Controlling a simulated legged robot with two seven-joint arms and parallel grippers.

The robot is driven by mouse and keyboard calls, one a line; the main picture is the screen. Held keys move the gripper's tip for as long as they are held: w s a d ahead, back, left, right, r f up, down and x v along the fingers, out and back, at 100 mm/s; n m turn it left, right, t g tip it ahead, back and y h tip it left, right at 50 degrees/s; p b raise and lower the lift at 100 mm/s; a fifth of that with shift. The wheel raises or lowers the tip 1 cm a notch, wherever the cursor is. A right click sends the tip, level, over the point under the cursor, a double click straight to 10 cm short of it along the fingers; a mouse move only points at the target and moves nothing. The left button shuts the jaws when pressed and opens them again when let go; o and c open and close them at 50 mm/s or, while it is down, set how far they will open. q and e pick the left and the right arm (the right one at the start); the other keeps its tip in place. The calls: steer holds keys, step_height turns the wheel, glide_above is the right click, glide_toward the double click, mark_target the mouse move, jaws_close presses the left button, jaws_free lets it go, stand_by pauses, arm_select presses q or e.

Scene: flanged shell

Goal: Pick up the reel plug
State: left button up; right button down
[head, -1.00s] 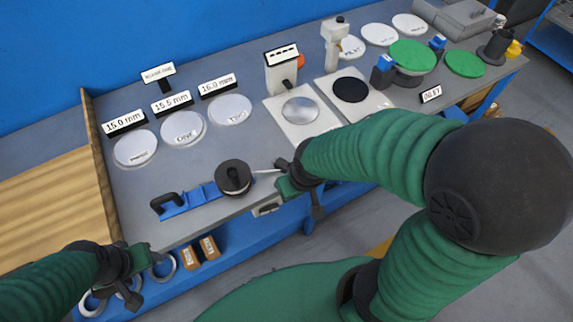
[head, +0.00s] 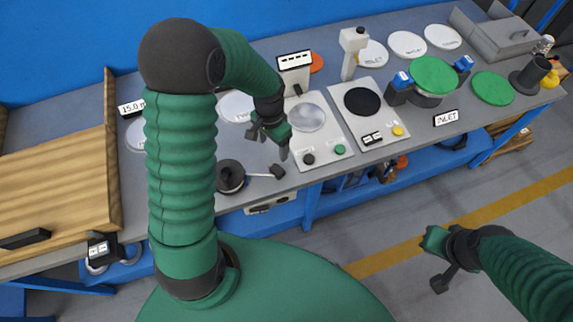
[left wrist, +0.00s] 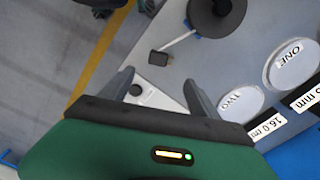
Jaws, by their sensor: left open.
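The reel plug (head: 277,171) is a small dark block at the end of a pale cord. The cord runs from a black reel (head: 230,175) near the bench's front edge. My left gripper (head: 268,143) is open and empty over the bench, just behind the plug in the head view. In the left wrist view the plug (left wrist: 160,58) lies ahead between the open fingers (left wrist: 158,86), apart from them, with the reel (left wrist: 215,14) beyond.
A pale panel with a metal disc (head: 306,117) and buttons is right of the plug. A second panel has a black disc (head: 362,101). A wooden board (head: 60,190) stands left. My left arm hides bench around the reel's left side.

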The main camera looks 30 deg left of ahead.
arm_select(q)
glide_above(276, 170)
steer(key=f, duration=0.7)
steer(key=shift+s+a+f, duration=0.1)
steer(key=shift+s+a, duration=0.2)
steer(key=shift+s, duration=0.05)
steer(key=f, duration=0.2)
steer(key=shift+w+d+f, duration=0.2)
steer(key=shift+d+f, duration=0.35)
steer(key=shift+f, duration=0.2)
step_height(276, 170, down, 5)
steer(key=shift+w+r+p, duration=0.1)
steer(key=shift+p, duration=0.6)
steer(key=shift+a+f, duration=0.2)
steer(key=shift+a, duration=0.2)
steer(key=c, duration=0.4)
steer(key=shift+d+r, duration=0.15)
steer(key=shift+d, duration=0.2)
steer(key=c, duration=1)
steer(key=shift+a, duration=0.2)
steer(key=shift+c, duration=0.2)
arm_select(e)
steer(key=shift+s+a+r, duration=0.15)
steer(key=shift+a+r, duration=0.1)
steer(key=shift+r, duration=0.45)
